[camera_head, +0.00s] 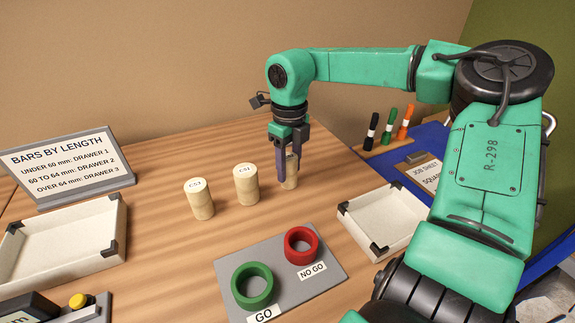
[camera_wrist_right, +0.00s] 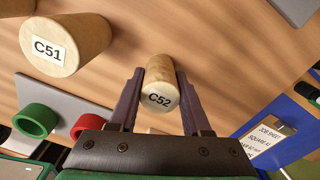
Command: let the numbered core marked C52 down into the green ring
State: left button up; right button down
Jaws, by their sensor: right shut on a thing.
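Core C52 (camera_head: 291,171) is a pale wooden cylinder at the right end of a row of three. My right gripper (camera_head: 283,168) points down, with its dark fingers shut on C52 from both sides. The base of C52 appears to be at the table top. In the right wrist view the C52 label (camera_wrist_right: 159,99) faces the camera, between the fingers of my right gripper (camera_wrist_right: 160,92). The green ring (camera_head: 252,286), by the GO label, lies on a grey plate (camera_head: 301,288) nearer the front. It also shows in the wrist view (camera_wrist_right: 36,121). My left gripper is not in view.
Core C51 (camera_head: 246,185) and another core (camera_head: 199,199) stand left of C52. The red NO GO ring (camera_head: 300,246) sits beside the green one. White trays lie at right (camera_head: 372,252) and left (camera_head: 60,268). A sign (camera_head: 70,168) and pens (camera_head: 388,126) stand behind.

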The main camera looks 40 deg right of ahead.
jog(key=shift+r, duration=0.1)
notch_tip(320, 180, up, 6)
jog(key=p, duration=0.5)
